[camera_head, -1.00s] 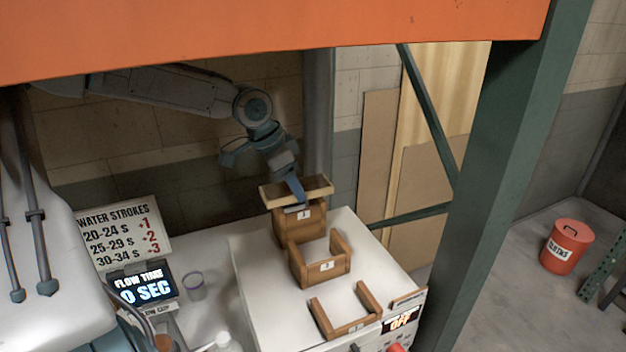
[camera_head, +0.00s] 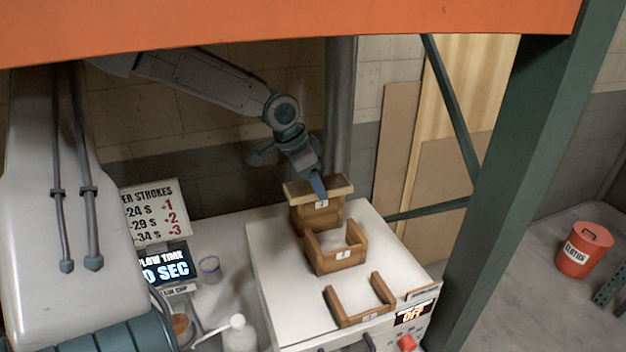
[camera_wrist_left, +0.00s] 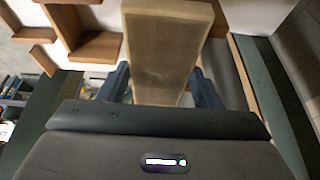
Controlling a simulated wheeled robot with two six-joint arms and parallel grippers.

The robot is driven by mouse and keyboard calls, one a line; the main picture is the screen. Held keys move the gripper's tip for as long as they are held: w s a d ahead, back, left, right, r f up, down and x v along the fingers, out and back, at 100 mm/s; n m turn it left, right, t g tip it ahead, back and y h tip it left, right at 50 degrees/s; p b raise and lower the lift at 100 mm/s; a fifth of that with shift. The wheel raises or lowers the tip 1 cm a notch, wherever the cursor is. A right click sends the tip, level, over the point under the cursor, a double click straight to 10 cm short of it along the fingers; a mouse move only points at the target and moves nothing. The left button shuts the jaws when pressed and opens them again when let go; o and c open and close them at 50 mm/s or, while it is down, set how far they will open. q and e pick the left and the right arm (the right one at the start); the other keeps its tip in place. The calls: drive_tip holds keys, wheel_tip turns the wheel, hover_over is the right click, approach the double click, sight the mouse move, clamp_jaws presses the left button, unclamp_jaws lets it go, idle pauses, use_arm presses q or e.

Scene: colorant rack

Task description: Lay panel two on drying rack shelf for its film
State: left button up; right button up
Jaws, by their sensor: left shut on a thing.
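A flat wooden panel (camera_head: 297,188) lies across the top of the rearmost wooden rack shelf (camera_head: 316,216) in the head view. My left gripper (camera_head: 320,192) is shut on the panel from above. In the left wrist view the panel (camera_wrist_left: 165,50) runs away from me between the two fingers of my left gripper (camera_wrist_left: 164,88). Whether the panel bears fully on the shelf is hard to tell. The middle wooden holder (camera_head: 337,259) and the front wooden holder (camera_head: 361,315) are empty. My right gripper is not in view.
The holders stand on a white cabinet (camera_head: 280,272) with an OFF display (camera_head: 413,313). A stroke chart (camera_head: 157,212), a flow-time display (camera_head: 164,264), a clear cup (camera_head: 210,269) and a white bottle (camera_head: 239,335) are left of it. A green post (camera_head: 500,170) stands at right.

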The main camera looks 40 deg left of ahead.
use_arm(q)
drive_tip(key=o, duration=1.1)
drive_tip(key=shift+w, duration=0.1)
drive_tip(key=shift+d, duration=0.1)
drive_tip(key=shift+b+v, duration=0.3)
drive_tip(key=shift+v, duration=0.5)
drive_tip(key=b+v, duration=0.3)
drive_tip(key=v, duration=0.7)
drive_tip(key=shift+r, duration=0.35)
